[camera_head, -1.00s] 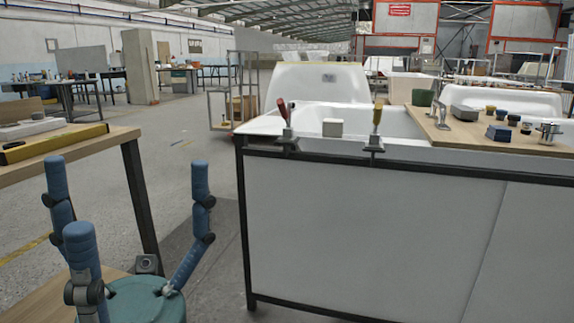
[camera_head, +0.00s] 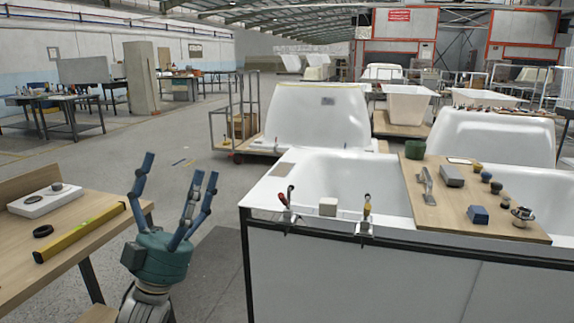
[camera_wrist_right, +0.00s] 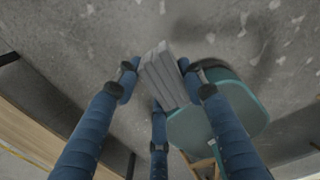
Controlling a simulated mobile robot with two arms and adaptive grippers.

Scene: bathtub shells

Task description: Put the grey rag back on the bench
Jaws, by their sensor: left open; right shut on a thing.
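The grey rag (camera_wrist_right: 163,75) shows in the right wrist view as a folded, ridged grey bundle between the fingers of my right gripper (camera_wrist_right: 155,82), which is shut on it. Bare floor shows behind it. My right gripper and the rag do not show in the head view. A wooden-topped bench (camera_head: 85,208) stands at the left of the head view. I cannot tell for sure that it is the task's bench. My left gripper (camera_head: 180,168) is open and empty beside its right end, fingers pointing up.
The bench carries a yellow level (camera_head: 80,233), a white box (camera_head: 44,200) and a black ring (camera_head: 43,231). A white tub (camera_head: 320,170) in a dark frame stands at right, with a wooden board (camera_head: 425,205) of tools. A teal rounded thing (camera_wrist_right: 215,115) is beside the rag.

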